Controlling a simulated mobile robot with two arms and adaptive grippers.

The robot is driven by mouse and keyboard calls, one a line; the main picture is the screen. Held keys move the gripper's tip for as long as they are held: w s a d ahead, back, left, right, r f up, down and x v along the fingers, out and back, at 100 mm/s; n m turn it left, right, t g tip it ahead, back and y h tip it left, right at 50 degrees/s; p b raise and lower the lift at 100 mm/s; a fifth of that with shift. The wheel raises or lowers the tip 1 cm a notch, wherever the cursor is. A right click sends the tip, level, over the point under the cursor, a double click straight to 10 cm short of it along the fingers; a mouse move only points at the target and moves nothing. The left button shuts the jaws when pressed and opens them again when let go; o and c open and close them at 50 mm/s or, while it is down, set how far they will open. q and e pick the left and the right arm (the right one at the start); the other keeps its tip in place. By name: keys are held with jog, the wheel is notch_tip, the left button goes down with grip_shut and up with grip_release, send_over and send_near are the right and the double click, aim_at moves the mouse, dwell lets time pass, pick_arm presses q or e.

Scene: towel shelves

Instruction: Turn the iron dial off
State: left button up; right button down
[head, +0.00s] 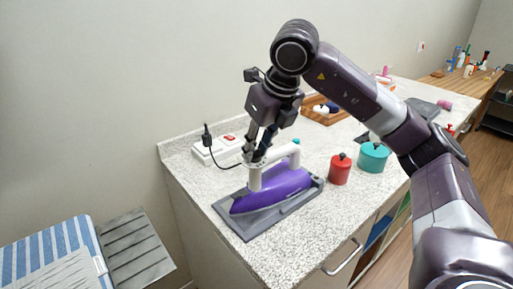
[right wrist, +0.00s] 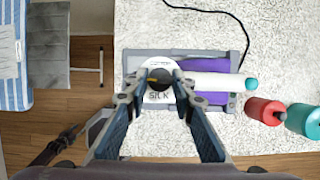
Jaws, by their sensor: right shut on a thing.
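The purple iron (head: 272,192) with a white handle lies on a grey rest (head: 247,229) at the counter's near left corner. In the right wrist view the iron's purple body (right wrist: 212,97) and handle (right wrist: 215,80) extend to the right. Its white dial disc (right wrist: 158,97), marked SILK, has a dark knob (right wrist: 159,76) in the middle. My right gripper (head: 256,157) comes down from above at the handle's near end. In the right wrist view its fingertips (right wrist: 160,73) close on the dial knob from both sides. My left gripper is not in view.
A white power strip (head: 217,150) with a black plug (head: 207,138) stands behind the iron against the wall. A red pot (head: 340,170) and a teal pot (head: 373,157) stand right of it. A blue-striped ironing board (head: 45,260) is at lower left.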

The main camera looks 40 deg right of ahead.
jog(key=c, duration=1.6)
grip_release()
jog(key=v, duration=1.2)
